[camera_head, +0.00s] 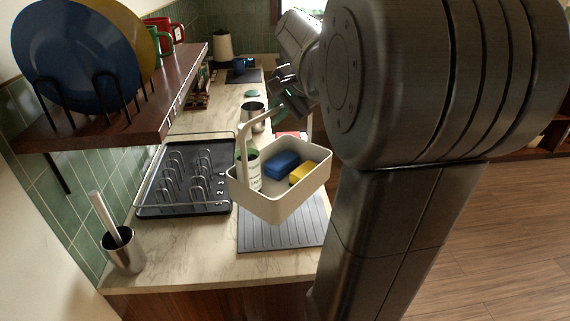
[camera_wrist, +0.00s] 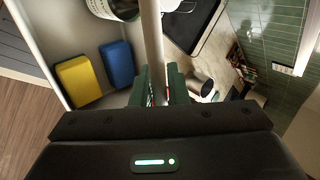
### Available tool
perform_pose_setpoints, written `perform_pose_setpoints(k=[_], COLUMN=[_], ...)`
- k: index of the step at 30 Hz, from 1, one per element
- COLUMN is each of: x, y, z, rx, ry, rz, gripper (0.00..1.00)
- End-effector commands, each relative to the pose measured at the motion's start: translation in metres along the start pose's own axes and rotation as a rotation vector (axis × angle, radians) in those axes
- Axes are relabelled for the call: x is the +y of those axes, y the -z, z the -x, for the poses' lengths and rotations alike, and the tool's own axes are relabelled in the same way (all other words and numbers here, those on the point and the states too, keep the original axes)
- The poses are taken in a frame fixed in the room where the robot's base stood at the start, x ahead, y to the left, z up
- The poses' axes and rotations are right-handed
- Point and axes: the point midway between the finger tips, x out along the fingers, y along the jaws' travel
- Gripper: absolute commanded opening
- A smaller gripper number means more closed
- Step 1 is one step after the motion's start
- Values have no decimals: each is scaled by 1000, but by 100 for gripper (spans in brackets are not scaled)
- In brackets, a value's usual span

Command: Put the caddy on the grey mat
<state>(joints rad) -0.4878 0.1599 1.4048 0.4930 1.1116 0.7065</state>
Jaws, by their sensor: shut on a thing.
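The off-white caddy (camera_head: 275,207) hangs by its handle (camera_head: 241,145) from my gripper (camera_head: 281,108) in the head view. It holds a blue sponge (camera_head: 282,162), a yellow sponge (camera_head: 303,173) and a white and green bottle (camera_head: 248,170). The grey ribbed mat (camera_head: 285,236) lies on the counter below the caddy, which hides its far part. The caddy looks raised and a little tilted; the exact gap cannot be told. In the wrist view, the green fingers of my gripper (camera_wrist: 159,85) close around the handle (camera_wrist: 152,40).
A black dish rack (camera_head: 185,206) stands left of the mat. A metal holder with a brush (camera_head: 124,251) is at the front left. A shelf (camera_head: 120,112) with plates and mugs overhangs the left. A metal canister (camera_head: 254,111) stands behind the caddy.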

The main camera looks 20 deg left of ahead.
Motion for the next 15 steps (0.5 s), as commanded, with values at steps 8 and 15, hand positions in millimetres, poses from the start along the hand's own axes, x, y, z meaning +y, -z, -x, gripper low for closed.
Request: perform_pose_setpoints(k=[8, 15], x=[20, 33], y=[1, 1], z=[-25, -42], rx=[2, 1], ry=[3, 0], rz=[-1, -2], gripper=[0, 0])
